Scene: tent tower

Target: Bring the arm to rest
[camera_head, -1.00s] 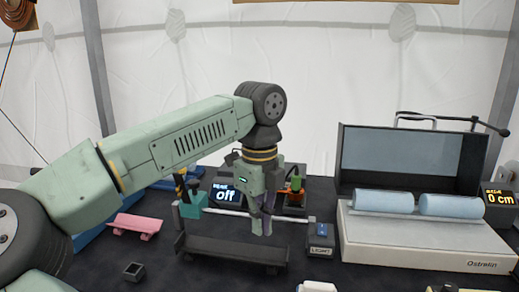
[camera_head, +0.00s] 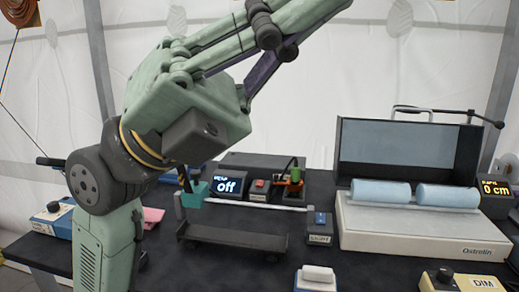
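My arm is folded up on the left, close to the camera. My gripper (camera_head: 318,14) is raised high at the top middle, pointing up and to the right, well above the dark table (camera_head: 330,268). Its green and purple fingers overlap from this side and the top edge cuts into the view, so their gap cannot be judged. No object shows in it.
A dark tray-like stand (camera_head: 232,237) with a white bar is mid-table. A display reading "off" (camera_head: 228,187) sits behind it. A machine with blue rollers (camera_head: 415,222) is on the right. A pink item (camera_head: 152,216) is partly hidden by my arm.

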